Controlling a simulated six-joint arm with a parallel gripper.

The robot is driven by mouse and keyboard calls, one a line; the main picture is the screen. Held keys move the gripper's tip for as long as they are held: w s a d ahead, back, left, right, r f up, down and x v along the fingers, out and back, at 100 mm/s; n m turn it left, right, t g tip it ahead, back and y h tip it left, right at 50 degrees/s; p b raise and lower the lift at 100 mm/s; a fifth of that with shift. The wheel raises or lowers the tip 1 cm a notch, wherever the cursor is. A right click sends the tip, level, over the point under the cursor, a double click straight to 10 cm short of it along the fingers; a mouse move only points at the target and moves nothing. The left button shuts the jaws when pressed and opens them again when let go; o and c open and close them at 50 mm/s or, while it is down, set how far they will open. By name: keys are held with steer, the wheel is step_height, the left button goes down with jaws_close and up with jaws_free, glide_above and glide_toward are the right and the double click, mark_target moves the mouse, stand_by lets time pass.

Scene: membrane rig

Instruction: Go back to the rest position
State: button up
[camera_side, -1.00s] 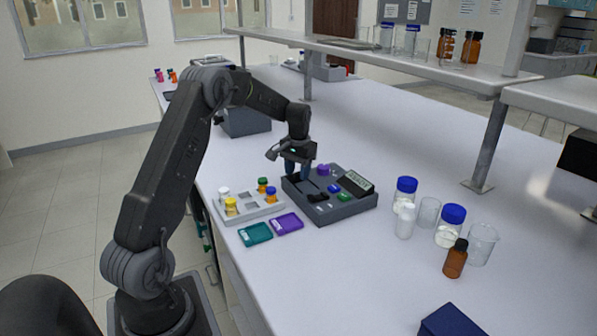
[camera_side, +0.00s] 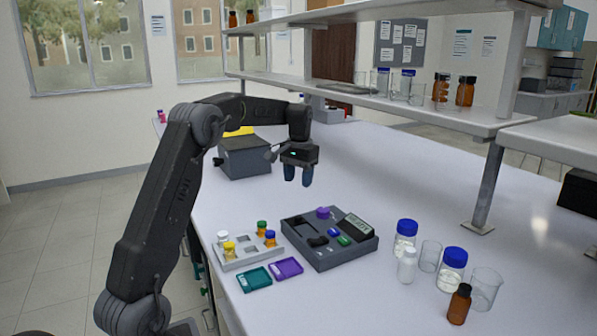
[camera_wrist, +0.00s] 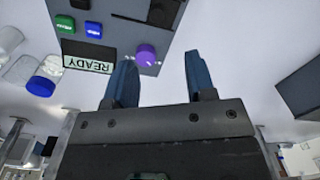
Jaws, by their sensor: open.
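My gripper (camera_side: 298,176) is open and empty in the side view, above the bench behind the grey membrane rig (camera_side: 355,254). In the wrist view my gripper (camera_wrist: 158,75) shows two blue fingers apart with nothing between them. The rig (camera_wrist: 122,19) lies beyond the fingers there, with a purple knob (camera_wrist: 146,54), a green button (camera_wrist: 65,23), a blue button (camera_wrist: 93,29) and a display (camera_wrist: 88,58) reading READY. The purple knob (camera_side: 323,212) also shows in the side view.
A tray (camera_side: 247,260) with several capped vials stands left of the rig. A teal card (camera_side: 254,279) and a purple card (camera_side: 286,268) lie in front. Several bottles and beakers, including an amber bottle (camera_side: 459,305), stand at right. A dark grey box (camera_side: 245,160) is behind.

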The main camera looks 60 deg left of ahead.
steer(key=shift+r, duration=1)
steer(key=s+d+r+m+t, duration=0.1)
steer(key=s+d+r, duration=0.15)
steer(key=d, duration=0.45)
steer(key=s+d+r+m+t, duration=0.1)
steer(key=s+d+r, duration=0.15)
steer(key=d, duration=0.35)
steer(key=s+d+r+m+t, duration=0.1)
steer(key=s+d+r, duration=0.1)
steer(key=s+d, duration=0.35)
steer(key=s+d+f+m+t, duration=0.2)
steer(key=s+d+f, duration=0.4)
steer(key=s+d, duration=0.7)
steer(key=shift+s+f+t, duration=0.2)
steer(key=shift+s+t, duration=0.05)
steer(key=shift+t, duration=0.15)
